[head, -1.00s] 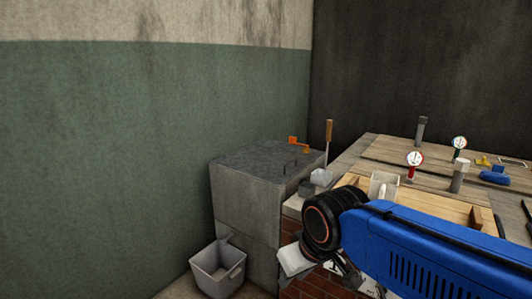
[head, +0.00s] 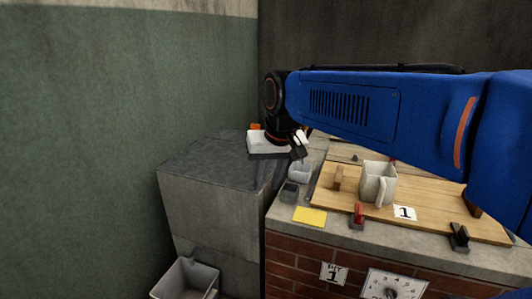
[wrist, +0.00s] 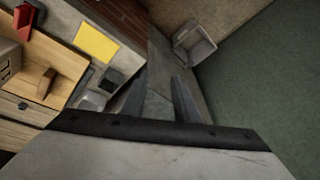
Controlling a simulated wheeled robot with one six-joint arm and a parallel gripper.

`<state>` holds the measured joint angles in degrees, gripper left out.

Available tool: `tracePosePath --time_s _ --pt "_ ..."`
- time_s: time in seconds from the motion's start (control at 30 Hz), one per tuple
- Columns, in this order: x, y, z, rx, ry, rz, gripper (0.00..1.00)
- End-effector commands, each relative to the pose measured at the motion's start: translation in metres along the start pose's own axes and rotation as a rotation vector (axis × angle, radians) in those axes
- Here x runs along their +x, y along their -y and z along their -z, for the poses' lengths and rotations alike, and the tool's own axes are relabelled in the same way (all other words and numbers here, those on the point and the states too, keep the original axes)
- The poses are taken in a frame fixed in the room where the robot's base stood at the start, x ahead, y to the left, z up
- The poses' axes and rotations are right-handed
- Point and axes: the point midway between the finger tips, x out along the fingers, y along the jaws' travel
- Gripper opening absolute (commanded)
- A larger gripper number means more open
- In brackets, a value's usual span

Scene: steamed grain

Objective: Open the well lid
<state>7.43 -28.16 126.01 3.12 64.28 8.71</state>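A grey concrete block (head: 210,195) with a dark slab top (head: 205,155) stands left of the brick counter; I cannot tell whether this slab is the well lid. My gripper (wrist: 160,98) is in the air near the block's right edge, by the counter. In the wrist view its two grey fingers are apart with nothing seen held between them. A wooden board (head: 430,215) with a small wooden handle (head: 339,178) lies on the counter, to the right of the gripper.
On the counter are a white pitcher (head: 379,182), a red clip (head: 357,214), a black clip (head: 459,236), a yellow card (head: 310,217) and small grey cups (head: 290,192). A grey bin (head: 185,280) stands on the floor.

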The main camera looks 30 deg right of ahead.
Motion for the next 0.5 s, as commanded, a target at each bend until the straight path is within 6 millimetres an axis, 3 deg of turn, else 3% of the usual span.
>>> tracePosePath --time_s 0.1,0.5 --pt "-0.010 -0.003 0.048 0.091 0.028 -0.003 0.28" --pt "-0.021 -0.036 0.195 0.380 0.119 -0.003 0.28"
